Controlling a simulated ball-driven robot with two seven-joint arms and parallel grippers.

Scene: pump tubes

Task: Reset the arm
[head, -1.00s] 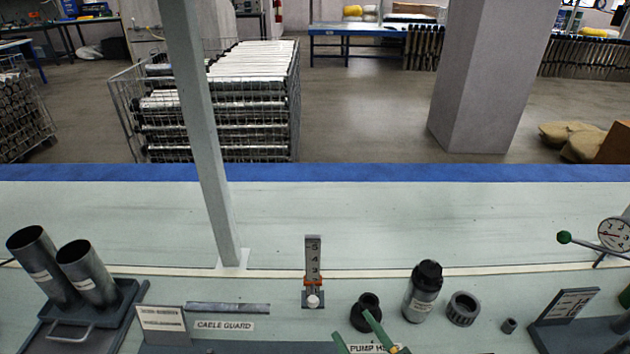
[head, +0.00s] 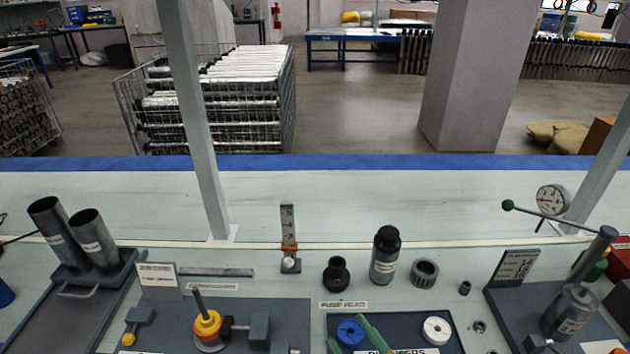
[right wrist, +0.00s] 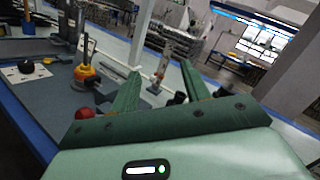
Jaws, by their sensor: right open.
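My right gripper (head: 346,329) shows at the bottom edge of the head view as two green fingers over the dark plungers mat (head: 452,340). In the right wrist view its fingers (right wrist: 160,68) stand apart with nothing between them. A blue round part (head: 350,333) and a white round part (head: 436,330) are on the mat; the blue one shows between the fingertips in the head view, but I cannot tell any contact. My left gripper is not in view.
Two steel tubes (head: 92,240) stand tilted in a holder at left. A yellow-orange fixture (head: 208,326), a black-capped bottle (head: 385,256), a black fitting (head: 336,274), a grey ring (head: 425,272) and a gauge (head: 551,200) surround the work area. The bench's back strip is clear.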

